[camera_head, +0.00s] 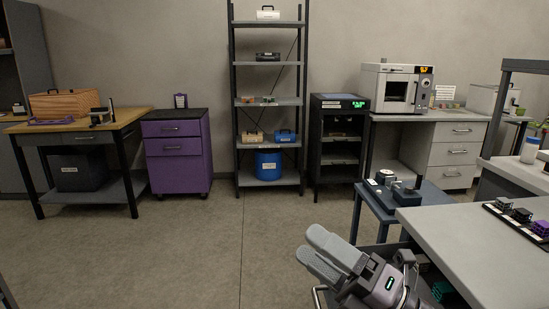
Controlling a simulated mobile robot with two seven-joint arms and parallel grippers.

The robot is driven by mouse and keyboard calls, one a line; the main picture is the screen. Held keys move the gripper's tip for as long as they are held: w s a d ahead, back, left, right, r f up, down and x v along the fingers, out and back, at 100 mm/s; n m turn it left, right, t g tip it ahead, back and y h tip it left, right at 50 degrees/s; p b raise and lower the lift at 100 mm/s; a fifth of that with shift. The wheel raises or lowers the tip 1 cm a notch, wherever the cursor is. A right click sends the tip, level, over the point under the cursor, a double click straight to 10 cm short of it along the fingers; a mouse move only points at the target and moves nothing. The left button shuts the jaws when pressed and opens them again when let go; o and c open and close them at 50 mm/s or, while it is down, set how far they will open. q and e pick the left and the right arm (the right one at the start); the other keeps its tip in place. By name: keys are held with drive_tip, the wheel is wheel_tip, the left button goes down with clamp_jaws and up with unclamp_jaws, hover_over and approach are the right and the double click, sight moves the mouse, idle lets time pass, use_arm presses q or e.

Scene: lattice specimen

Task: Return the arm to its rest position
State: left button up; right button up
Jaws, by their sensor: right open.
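My right gripper (307,243) is at the bottom centre of the head view, with its arm coming in from the lower right. Its two pale grey fingers point up and to the left. They look close together from this angle, but the gripper is open, and I see nothing between the fingers. It is over the floor, left of the grey worktable (450,230). Most of the arm behind the wrist is out of the picture. My left gripper is not in view.
A small blue-grey table (428,208) with instruments stands just beyond the worktable. Black, grey and purple parts sit in a tray (517,223) on the worktable. A purple cabinet (177,165), shelf rack (270,103) and wooden bench (75,125) line the back. The central floor is clear.

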drive_tip(key=d+f+m+t+h, duration=0.3)
drive_tip(key=d+f+m+h, duration=0.5)
drive_tip(key=m, duration=0.5)
drive_tip(key=d+f+m+t+h, duration=0.2)
drive_tip(key=d+f+m+h, duration=0.4)
drive_tip(key=m+h, duration=0.55)
drive_tip(key=s+d+f+m+g, duration=0.1)
drive_tip(key=s+f+m+g, duration=0.3)
drive_tip(key=s+f+g, duration=0.55)
drive_tip(key=s+d+f+m+g, duration=0.2)
drive_tip(key=s+f+m+g, duration=0.3)
drive_tip(key=s, duration=0.8)
drive_tip(key=w+a+f+n+t+y, duration=0.1)
drive_tip(key=w+f+t, duration=0.2)
drive_tip(key=f+t, duration=0.1)
drive_tip(key=w+a+f+n+t+y+b, duration=0.1)
drive_tip(key=w+a+f+t, duration=0.1)
drive_tip(key=w+f+t, duration=0.2)
drive_tip(key=shift+f+y, duration=0.35)
drive_tip(key=shift+f, duration=1.3)
